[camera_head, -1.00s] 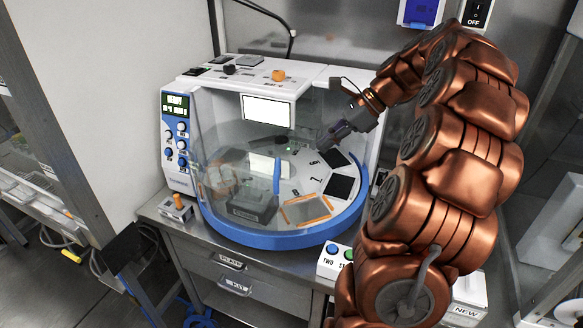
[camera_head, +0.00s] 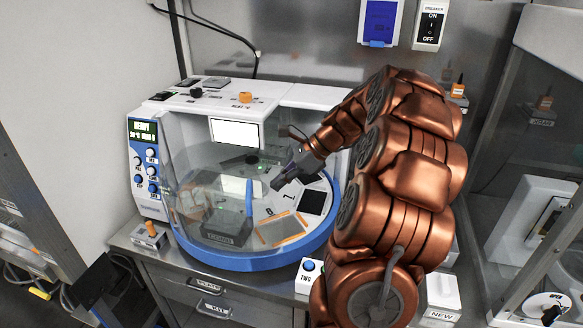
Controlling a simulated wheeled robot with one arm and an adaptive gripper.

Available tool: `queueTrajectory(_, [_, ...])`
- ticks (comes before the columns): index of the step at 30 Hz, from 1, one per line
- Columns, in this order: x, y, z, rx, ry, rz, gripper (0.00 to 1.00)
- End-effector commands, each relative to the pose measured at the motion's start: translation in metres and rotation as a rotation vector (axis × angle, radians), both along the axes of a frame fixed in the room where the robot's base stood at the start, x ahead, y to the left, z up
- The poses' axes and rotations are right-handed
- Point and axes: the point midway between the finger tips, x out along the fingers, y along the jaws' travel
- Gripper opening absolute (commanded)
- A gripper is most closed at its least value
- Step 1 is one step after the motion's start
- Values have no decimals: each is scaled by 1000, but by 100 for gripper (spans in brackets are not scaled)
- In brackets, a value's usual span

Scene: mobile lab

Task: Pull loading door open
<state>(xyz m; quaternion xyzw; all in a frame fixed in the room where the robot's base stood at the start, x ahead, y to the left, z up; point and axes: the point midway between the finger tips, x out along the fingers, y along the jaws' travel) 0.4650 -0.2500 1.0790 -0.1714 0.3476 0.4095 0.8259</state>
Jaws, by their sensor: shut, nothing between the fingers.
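The loading door is the clear curved front (camera_head: 190,200) of the white and blue machine (camera_head: 150,165) on the steel bench. A blue upright handle (camera_head: 249,197) stands out on it. My gripper (camera_head: 278,183) is shut and empty, a little to the right of the handle and apart from it in the picture. Whether the door is open or shut is hard to tell through its clear wall. Inside are a numbered carousel with dark plates and an orange-framed plate (camera_head: 281,229). My arm hides the machine's right side.
A small box with an orange knob (camera_head: 150,234) stands at the bench's left. A button box (camera_head: 308,275) sits in front of the machine. Drawers (camera_head: 208,287) are below. A breaker switch (camera_head: 431,26) is on the back wall. A glass-fronted cabinet stands at the right.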

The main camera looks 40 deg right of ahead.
Motion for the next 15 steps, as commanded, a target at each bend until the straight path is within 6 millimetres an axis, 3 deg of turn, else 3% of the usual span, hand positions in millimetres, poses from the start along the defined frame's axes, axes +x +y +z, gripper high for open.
queueTrajectory(6, [17, 24, -4, 1, 2, 2, 0])
queueTrajectory(15, [28, 36, -6, -1, -1, -1, 0])
